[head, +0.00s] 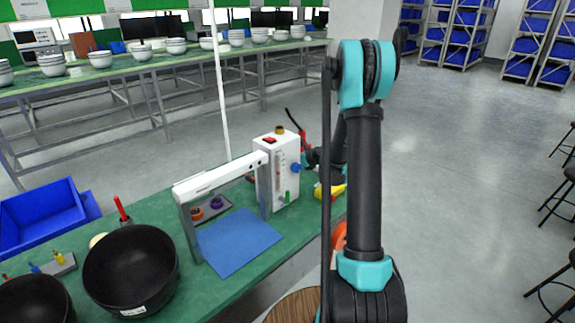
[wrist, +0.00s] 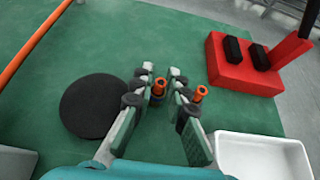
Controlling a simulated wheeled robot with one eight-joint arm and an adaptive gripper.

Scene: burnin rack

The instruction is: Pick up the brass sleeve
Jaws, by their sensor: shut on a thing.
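In the wrist view, my gripper (wrist: 159,75) reaches out over the green bench top. A small orange-brass cylinder, which looks like the brass sleeve (wrist: 158,89), stands between the two fingers, and the fingers are shut on it. Its lower part is hidden by the fingers. A second, similar orange cylinder (wrist: 200,93) shows just outside the right finger. In the head view my arm hides the gripper and the sleeve.
In the wrist view, a black disc (wrist: 93,112) lies left of the gripper, a red stand (wrist: 233,83) with black pads is at upper right, and a white tray (wrist: 255,158) is at lower right. The head view shows a white box (head: 283,180), a blue mat (head: 237,242) and black bowls (head: 130,262).

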